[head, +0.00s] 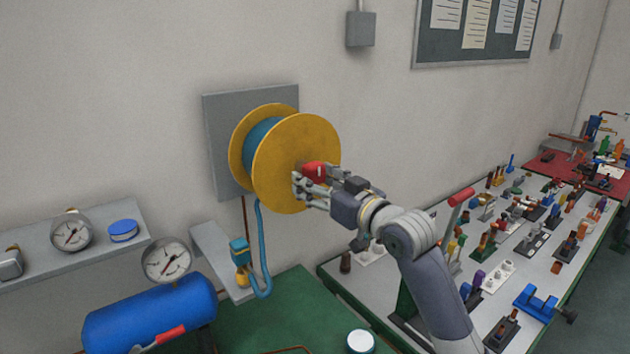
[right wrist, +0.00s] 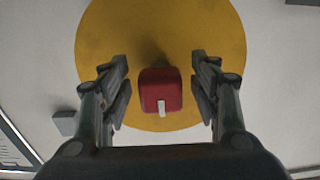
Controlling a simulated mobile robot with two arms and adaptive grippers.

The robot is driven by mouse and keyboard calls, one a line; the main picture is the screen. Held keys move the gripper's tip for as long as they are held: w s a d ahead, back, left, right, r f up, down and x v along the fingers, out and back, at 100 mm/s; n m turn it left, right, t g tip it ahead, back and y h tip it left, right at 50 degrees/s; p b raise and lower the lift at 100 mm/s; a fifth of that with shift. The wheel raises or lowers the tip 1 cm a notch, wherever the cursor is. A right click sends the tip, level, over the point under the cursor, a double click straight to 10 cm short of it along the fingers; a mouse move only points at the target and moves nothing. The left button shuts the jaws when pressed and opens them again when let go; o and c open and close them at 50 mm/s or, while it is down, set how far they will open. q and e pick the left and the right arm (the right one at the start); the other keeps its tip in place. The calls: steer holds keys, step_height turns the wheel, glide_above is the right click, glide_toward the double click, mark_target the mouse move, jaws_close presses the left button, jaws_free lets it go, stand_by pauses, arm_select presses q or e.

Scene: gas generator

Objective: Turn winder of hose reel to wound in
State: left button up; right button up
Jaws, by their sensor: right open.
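The hose reel (head: 297,150) is yellow with blue hose wound on its drum, and it is mounted on a grey wall plate (head: 223,130). Its winder (head: 313,171) has a red knob standing out from the front disc near its right lower part. In the right wrist view the red knob of the winder (right wrist: 160,90) sits between my fingers, with a gap on each side. My right gripper (head: 309,184) is open around the knob; its fingertips also show in the right wrist view (right wrist: 160,85). The blue hose (head: 260,235) hangs down from the reel. My left gripper is not in view.
A shelf (head: 100,245) with gauges is at the left, above a blue tank (head: 150,312). A small bracket (head: 213,250) holds the hose end below the reel. A grey table (head: 480,310) crowded with small parts extends to the right.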

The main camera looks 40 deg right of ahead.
steer(key=s, duration=0.6)
steer(key=shift+s+a, duration=0.35)
steer(key=shift+s, duration=0.05)
